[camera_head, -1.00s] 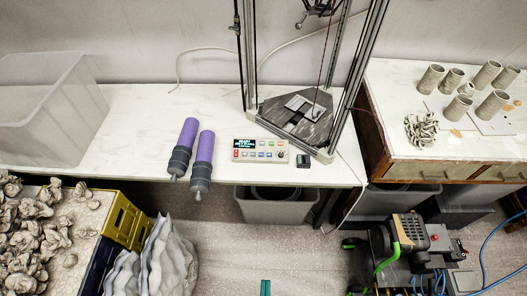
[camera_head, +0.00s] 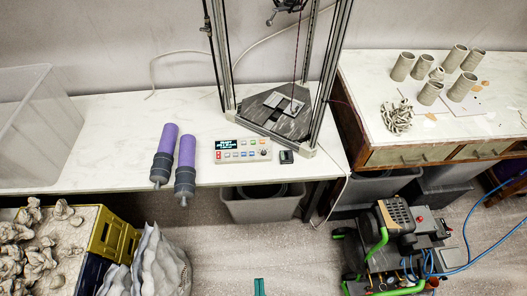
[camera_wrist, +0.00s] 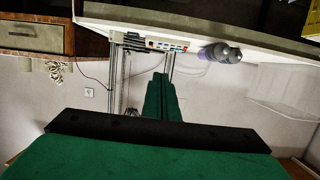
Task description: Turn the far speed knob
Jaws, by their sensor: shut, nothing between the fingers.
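A pale control box (camera_head: 241,150) with a lit display, rows of small coloured buttons and a dark round knob (camera_head: 264,153) at its right end sits near the front edge of the white table. I cannot tell whether this is the far speed knob; the box's details are small. In the wrist view the box (camera_wrist: 150,42) appears upside down, beyond my fingertips. My green gripper (camera_wrist: 161,76) is shut and empty, apart from the box. Its tip (camera_head: 259,284) also shows at the bottom of the head view, in front of the table.
A delta printer (camera_head: 275,108) stands behind the box. Two purple-and-grey cylinders (camera_head: 175,158) lie left of it, overhanging the edge. A small black block (camera_head: 286,157) sits right of it. A grey bin (camera_head: 262,205) is below the table. A wheeled machine (camera_head: 398,240) stands right on the floor.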

